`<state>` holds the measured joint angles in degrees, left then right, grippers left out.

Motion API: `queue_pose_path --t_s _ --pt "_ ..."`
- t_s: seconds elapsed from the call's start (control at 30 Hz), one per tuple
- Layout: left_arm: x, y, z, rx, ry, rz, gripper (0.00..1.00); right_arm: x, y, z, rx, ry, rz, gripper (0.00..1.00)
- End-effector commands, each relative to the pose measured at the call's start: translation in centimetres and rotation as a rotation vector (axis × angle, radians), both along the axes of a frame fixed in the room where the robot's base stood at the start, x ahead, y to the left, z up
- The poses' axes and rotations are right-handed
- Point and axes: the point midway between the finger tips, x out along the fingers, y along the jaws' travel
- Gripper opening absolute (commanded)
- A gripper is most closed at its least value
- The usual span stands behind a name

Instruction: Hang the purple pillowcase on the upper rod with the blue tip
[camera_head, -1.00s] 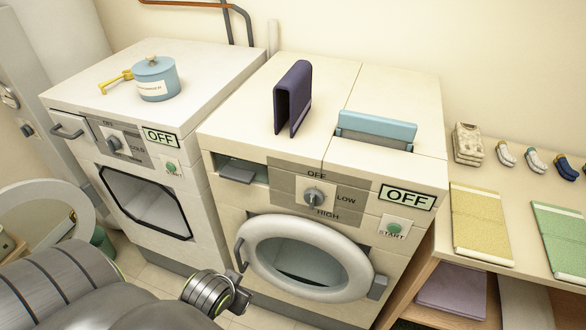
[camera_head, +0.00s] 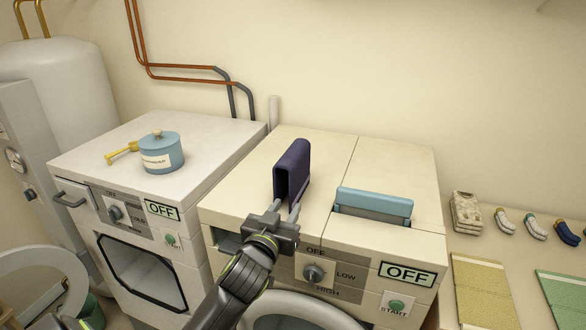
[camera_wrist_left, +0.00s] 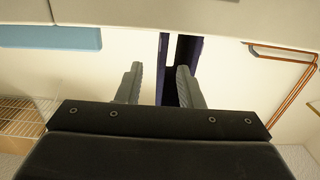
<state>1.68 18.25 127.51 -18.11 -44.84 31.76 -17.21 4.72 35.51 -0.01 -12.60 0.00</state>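The purple pillowcase (camera_head: 293,165), very dark purple, stands folded like an upside-down U on top of the right-hand machine. My left gripper (camera_head: 289,202) is at its near end, with the fingers spread and pointing at it. In the left wrist view, the pillowcase (camera_wrist_left: 164,62) shows as dark strips between and behind the open fingers (camera_wrist_left: 159,85), nearer the right finger. I cannot tell whether a finger touches it. No rod with a blue tip shows. My right gripper is not in view.
A blue tray-like part (camera_head: 374,203) rises from the machine top at right. A blue lidded pot (camera_head: 163,157) and yellow scoop (camera_head: 122,152) stand on the left machine. Socks, a folded stack (camera_head: 466,213) and yellow cloth (camera_head: 483,290) lie on the right counter. Pipes run along the back wall.

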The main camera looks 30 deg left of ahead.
Motion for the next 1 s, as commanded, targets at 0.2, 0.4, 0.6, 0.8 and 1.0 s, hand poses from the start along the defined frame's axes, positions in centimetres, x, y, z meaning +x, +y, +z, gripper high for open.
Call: queue_pose_path --t_s 0.2,0.4,0.6,0.8,1.0 --pt "3.3 0.8 0.2 0.000 0.002 0.000 0.34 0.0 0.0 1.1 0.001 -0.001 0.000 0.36" --pt "4.5 1.1 0.0 0.000 0.001 0.000 0.34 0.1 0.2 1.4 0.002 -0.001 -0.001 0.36" --pt "6.0 1.6 0.7 0.002 0.000 0.000 0.34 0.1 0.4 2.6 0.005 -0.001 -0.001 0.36" --pt "8.3 2.4 0.7 0.001 0.002 0.000 0.34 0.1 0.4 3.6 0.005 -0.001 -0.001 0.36" --pt "9.4 2.6 0.6 0.000 0.002 -0.001 0.34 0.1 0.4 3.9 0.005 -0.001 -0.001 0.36"
